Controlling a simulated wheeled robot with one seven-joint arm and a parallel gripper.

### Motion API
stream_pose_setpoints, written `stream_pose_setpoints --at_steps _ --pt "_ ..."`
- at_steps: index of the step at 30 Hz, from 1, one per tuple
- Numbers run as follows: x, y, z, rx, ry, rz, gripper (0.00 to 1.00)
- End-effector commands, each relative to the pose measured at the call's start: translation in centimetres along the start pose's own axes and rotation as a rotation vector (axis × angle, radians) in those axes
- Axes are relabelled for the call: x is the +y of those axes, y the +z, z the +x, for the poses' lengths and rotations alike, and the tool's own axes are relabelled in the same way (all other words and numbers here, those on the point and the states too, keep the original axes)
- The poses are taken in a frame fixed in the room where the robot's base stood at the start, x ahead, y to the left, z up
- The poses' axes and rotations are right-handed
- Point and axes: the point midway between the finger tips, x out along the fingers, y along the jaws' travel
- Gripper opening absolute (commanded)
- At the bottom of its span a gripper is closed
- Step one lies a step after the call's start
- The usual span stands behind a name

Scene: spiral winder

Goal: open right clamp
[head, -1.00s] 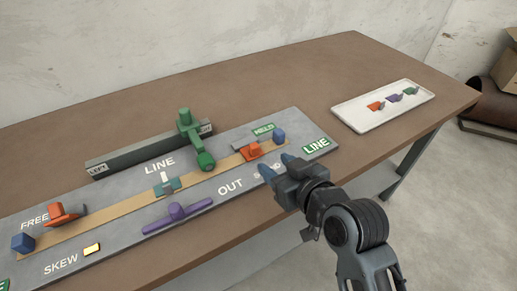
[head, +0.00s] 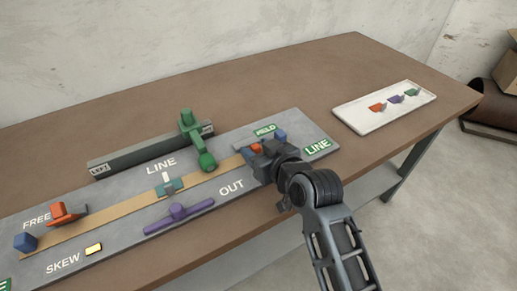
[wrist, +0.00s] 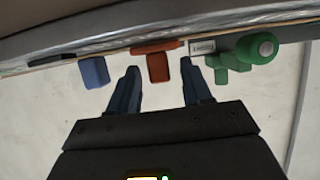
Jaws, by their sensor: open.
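The right clamp (head: 257,148) is orange and sits at the right end of the tan strip, beside a green HELD label (head: 265,130). In the head view my gripper (head: 252,156) covers most of it. In the wrist view the orange clamp (wrist: 158,67) stands between my two open fingers (wrist: 160,80), with a gap visible on each side. I cannot see contact with either finger. The left clamp (head: 66,214) is also orange and stands at the left end of the strip, by the FREE label.
A blue block (head: 281,136) stands close to the right clamp. A green lever (head: 206,162) on a dark bar and a purple handle (head: 178,212) stand left of my gripper. A white tray (head: 352,122) with small coloured parts lies at right; bare table separates it from the board.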

Motion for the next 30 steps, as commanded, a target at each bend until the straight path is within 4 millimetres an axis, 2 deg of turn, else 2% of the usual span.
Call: stream_pose_setpoints --at_steps 2,18,30 --pt "0.00 0.01 -0.02 0.000 0.000 0.000 0.49" --pt "0.02 0.03 -0.04 0.000 0.000 0.000 0.00" --pt "0.03 -0.67 -0.14 -0.047 0.001 0.001 0.00"
